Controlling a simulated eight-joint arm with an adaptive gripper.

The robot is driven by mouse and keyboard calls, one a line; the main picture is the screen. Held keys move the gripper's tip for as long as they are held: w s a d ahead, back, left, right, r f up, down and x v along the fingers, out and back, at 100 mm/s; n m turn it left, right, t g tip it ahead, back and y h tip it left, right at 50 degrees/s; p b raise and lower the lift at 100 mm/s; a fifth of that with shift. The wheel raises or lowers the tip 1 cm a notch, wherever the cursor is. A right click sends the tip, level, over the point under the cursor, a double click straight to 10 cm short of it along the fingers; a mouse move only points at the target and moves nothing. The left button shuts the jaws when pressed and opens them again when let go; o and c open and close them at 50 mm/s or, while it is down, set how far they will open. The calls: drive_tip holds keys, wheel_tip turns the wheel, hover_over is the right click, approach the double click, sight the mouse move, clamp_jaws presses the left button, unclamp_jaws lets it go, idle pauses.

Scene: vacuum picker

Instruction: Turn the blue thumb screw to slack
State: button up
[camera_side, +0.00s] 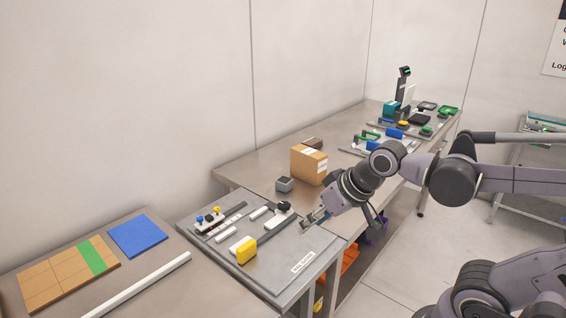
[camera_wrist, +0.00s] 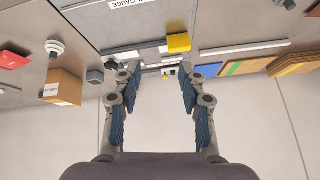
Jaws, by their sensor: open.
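The blue thumb screw (camera_side: 200,221) stands at the left end of a small white fixture on the grey board, with a yellow screw (camera_side: 216,211) just to its right. Both are small in the side view. My gripper (camera_side: 308,222) is over the right edge of the board, apart from the screws. In the wrist view my gripper (camera_wrist: 160,74) is open, with nothing between its fingers. The white fixture (camera_wrist: 168,71) shows small beyond the fingertips there, and I cannot make out the blue screw clearly.
The grey board (camera_side: 275,272) also carries a yellow block (camera_side: 246,252), white bars and a black knob (camera_side: 284,207). A cardboard box (camera_side: 309,165) and a small grey box (camera_side: 285,184) stand behind it. A blue mat (camera_side: 138,236) lies to the left.

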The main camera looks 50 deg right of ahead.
drive_tip(key=w+r+m+g, duration=0.1)
drive_tip(key=w+r+m, duration=0.3)
drive_tip(key=w+m, duration=0.45)
drive_tip(key=m+g+y, duration=0.2)
drive_tip(key=m, duration=1.7)
hover_over(200, 218)
drive_tip(key=s+d, duration=0.3)
drive_tip(key=s, duration=0.1)
wheel_tip(200, 218, down, 7)
drive_tip(key=x, duration=1)
drive_tip(key=shift+a+f, duration=0.3)
drive_tip(key=shift+f, duration=0.1)
clamp_jaws()
